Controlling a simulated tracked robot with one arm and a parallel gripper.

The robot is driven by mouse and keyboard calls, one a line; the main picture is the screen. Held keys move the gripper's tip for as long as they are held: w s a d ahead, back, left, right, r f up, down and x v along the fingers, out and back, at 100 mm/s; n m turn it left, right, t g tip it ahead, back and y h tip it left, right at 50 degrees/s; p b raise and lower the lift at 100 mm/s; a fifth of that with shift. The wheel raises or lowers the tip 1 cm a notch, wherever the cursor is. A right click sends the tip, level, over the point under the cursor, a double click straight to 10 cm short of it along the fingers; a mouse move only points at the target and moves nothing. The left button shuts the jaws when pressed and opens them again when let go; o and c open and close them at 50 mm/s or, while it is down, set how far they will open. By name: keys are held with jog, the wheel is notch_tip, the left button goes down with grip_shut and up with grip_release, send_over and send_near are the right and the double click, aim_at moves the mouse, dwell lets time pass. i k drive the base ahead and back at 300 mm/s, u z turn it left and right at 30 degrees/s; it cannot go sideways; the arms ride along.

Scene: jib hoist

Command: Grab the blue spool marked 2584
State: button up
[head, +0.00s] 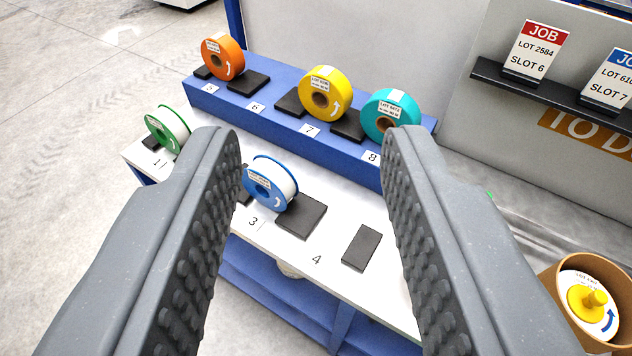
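A blue-flanged spool with white winding (271,184) stands upright on the white lower shelf, at the place numbered 3. A small label shows on its face, too small to read. My gripper (310,150) is open, its two grey studded fingers wide apart in the foreground. Nothing is between the fingers up close; the spool shows beyond them, just right of the left finger. A job card (538,51) at the upper right reads LOT 2584, SLOT 6.
Orange (221,59), yellow (325,92) and teal (389,113) spools stand on the blue upper step (282,108). A green-rimmed spool (167,130) is at place 1, partly behind the left finger. Dark pads (362,247) lie on the shelf. A brown tub (583,300) holds a yellow-hubbed spool.

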aim_at(267, 180)
jog(key=z, duration=2.7)
jog(key=k, duration=1.05)
jog(key=u, duration=2.25)
jog(key=i, duration=1)
jog(key=z, duration=0.05)
